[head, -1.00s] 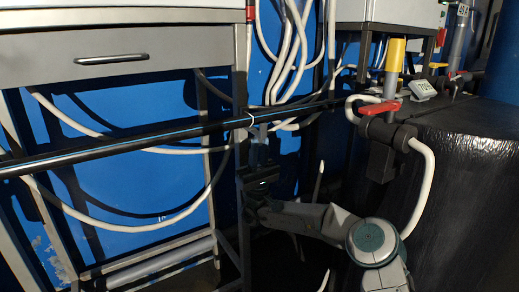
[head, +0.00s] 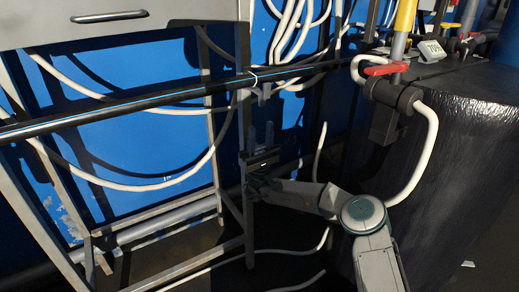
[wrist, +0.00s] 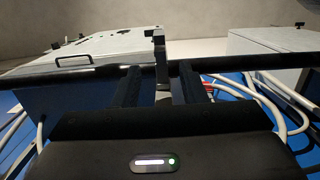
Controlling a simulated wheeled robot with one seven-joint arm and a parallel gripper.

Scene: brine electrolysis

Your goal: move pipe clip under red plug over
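A long black pipe (head: 140,108) crosses the head view diagonally; it also shows in the wrist view (wrist: 270,62). A pale band (head: 253,79) goes round it, with a small grey clip-like piece (head: 264,93) hanging below. In the wrist view a grey upright piece (wrist: 159,48) stands at the pipe, between my fingers in the picture. My gripper (head: 261,134) points up below this piece, apart from it in the head view. Its fingers (wrist: 159,88) are spread and hold nothing. A red handle-like part (head: 388,69), perhaps the red plug, sits on a valve at the right.
A dark wrapped drum (head: 465,140) stands at the right, with a white hose (head: 425,160) curving beside it. A metal frame (head: 218,150) and loose white cables (head: 150,187) are at the left. A cabinet with a handle (head: 110,17) is above.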

